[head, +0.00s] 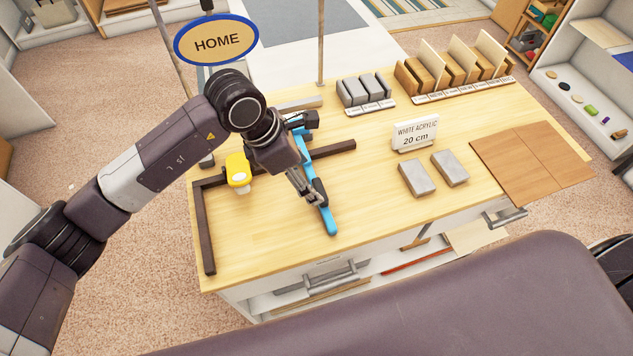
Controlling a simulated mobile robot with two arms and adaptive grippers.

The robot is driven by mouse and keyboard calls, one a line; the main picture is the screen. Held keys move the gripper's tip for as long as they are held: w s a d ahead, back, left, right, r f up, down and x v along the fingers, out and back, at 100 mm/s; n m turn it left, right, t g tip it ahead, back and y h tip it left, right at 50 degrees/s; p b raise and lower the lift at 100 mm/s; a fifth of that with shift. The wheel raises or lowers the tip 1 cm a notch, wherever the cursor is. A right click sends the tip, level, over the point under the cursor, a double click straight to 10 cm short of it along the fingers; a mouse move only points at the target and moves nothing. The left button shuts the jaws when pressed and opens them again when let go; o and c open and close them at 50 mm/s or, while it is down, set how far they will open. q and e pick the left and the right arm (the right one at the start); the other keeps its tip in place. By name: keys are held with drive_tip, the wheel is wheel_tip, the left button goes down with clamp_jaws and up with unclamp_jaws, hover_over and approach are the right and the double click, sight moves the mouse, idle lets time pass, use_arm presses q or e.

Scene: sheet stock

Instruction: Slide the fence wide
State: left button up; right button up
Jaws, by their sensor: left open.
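The fence, which I take to be the long blue bar (329,222), lies on the wooden bench top and crosses a dark rail (340,147). The rail joins a dark strip (206,240) at the left in an L shape. My left gripper (319,197) is over the near half of the blue bar, with its fingers open close to it. I cannot tell whether they touch it. The gripper and wrist hide the bar's middle. A white card (414,134) reads "WHITE ACRYLIC 20 cm". My right gripper is not in view.
A yellow object (238,170) stands left of the bar. Two grey blocks (417,178) and (449,168) lie to the right, near brown sheets (531,160). Racks of grey (366,91) and brown (455,67) pieces stand behind. Bare bench top lies between bar and blocks.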

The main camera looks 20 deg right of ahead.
sight(319, 189)
use_arm(q)
drive_tip(key=p+x, duration=0.1)
drive_tip(key=x, duration=0.5)
drive_tip(key=shift+d+f+p, duration=0.1)
drive_tip(key=shift+d+p, duration=0.05)
drive_tip(key=shift+p, duration=0.2)
drive_tip(key=shift+c, duration=0.3)
